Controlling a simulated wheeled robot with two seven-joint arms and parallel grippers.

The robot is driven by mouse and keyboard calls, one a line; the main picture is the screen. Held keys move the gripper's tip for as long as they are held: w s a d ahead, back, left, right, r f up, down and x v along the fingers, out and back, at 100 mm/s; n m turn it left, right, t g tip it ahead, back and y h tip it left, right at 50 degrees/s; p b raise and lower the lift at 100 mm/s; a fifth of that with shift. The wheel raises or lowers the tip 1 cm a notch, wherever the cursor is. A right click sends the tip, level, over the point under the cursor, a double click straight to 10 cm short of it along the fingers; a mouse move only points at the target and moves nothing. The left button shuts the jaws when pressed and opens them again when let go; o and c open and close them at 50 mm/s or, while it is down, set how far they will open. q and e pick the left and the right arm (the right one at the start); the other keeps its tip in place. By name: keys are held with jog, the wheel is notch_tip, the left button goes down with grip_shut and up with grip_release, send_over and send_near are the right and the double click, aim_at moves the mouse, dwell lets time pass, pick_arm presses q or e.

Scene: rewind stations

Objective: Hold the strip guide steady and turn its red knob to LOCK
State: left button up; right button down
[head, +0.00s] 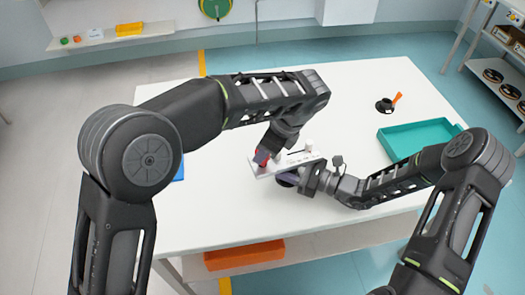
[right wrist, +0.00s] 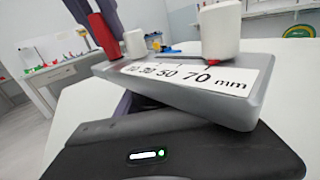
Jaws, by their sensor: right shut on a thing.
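The strip guide (head: 292,163) is a grey-white block above the white table, with white posts on top. In the right wrist view its plate (right wrist: 190,78) has a printed millimetre scale and a small red pointer beside one post. Its red knob (head: 261,157) is at the left end; a tall red part, likely this knob, shows in the right wrist view (right wrist: 104,36). My left gripper (head: 265,152) points down at the knob; its fingertips are too small to tell whether they grip. My right gripper (head: 289,178) is shut on the guide from the near right side. The knob's marks cannot be read.
A teal tray (head: 388,145) and a black holder with an orange stick (head: 385,104) are at the table's right. A blue item (head: 180,170) is partly hidden by my left arm. An orange bin (head: 244,255) is below the front edge. The table's middle back is clear.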

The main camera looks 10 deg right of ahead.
pick_arm(q)
jog(key=o, duration=0.4)
jog(key=shift+v, duration=3.75)
pick_arm(e)
jog(key=c, duration=0.6)
grip_release()
jog(key=shift+c, duration=0.2)
